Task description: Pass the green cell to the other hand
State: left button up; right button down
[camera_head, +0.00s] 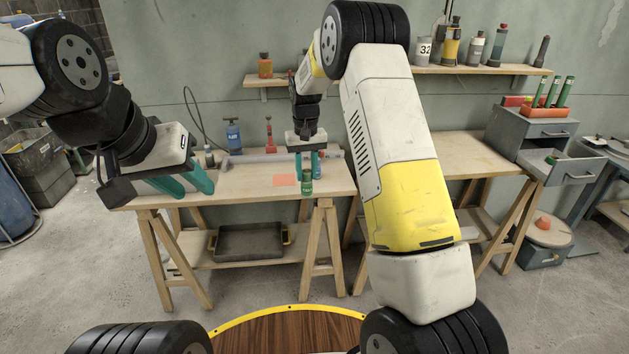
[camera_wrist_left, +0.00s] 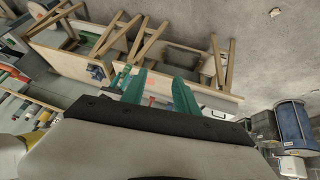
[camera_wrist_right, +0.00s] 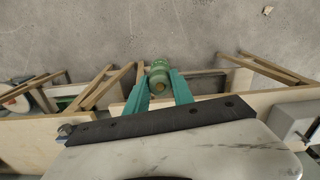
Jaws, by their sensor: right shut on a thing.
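The green cell (camera_head: 307,184) is a short green cylinder with a knobbed end. It hangs upright at the tips of my right gripper (camera_head: 306,170), near the front edge of the left workbench. In the right wrist view the cell (camera_wrist_right: 159,75) sits between the teal fingertips (camera_wrist_right: 160,84), which are shut on it. My left gripper (camera_head: 187,186) is at the left of the bench, pointing down and right, apart from the cell. In the left wrist view its teal fingers (camera_wrist_left: 157,85) stand apart with nothing between them.
A grey drawer cabinet (camera_head: 530,130) with green tubes in an orange rack stands at right.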

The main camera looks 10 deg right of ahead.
pick_arm(q)
jog(key=shift+o, duration=2.4)
jog(key=shift+w, duration=0.3)
jog(key=w+f+m+t, duration=0.1)
jog(key=w+f+t, duration=0.1)
jog(key=w, duration=1)
jog(key=w+f+m+t, duration=0.1)
jog(key=w+f+m, duration=0.15)
jog(key=w, duration=0.95)
jog(key=w+d+f+m+t+h, duration=0.2)
jog(key=w+d+f+h, duration=0.3)
jog(key=w+d+f, duration=1.1)
jog(key=w, duration=0.3)
jog(key=shift+w+d+f+m, duration=0.2)
jog(key=shift+w+f+m, duration=0.15)
jog(key=shift+w+f, duration=0.05)
pick_arm(e)
jog(key=w+a+r, duration=0.4)
jog(key=w+a, duration=0.1)
jog(key=w, duration=0.5)
jog(key=shift+a+r+n, duration=0.15)
jog(key=shift+r+n, duration=0.1)
jog(key=shift+n, duration=0.15)
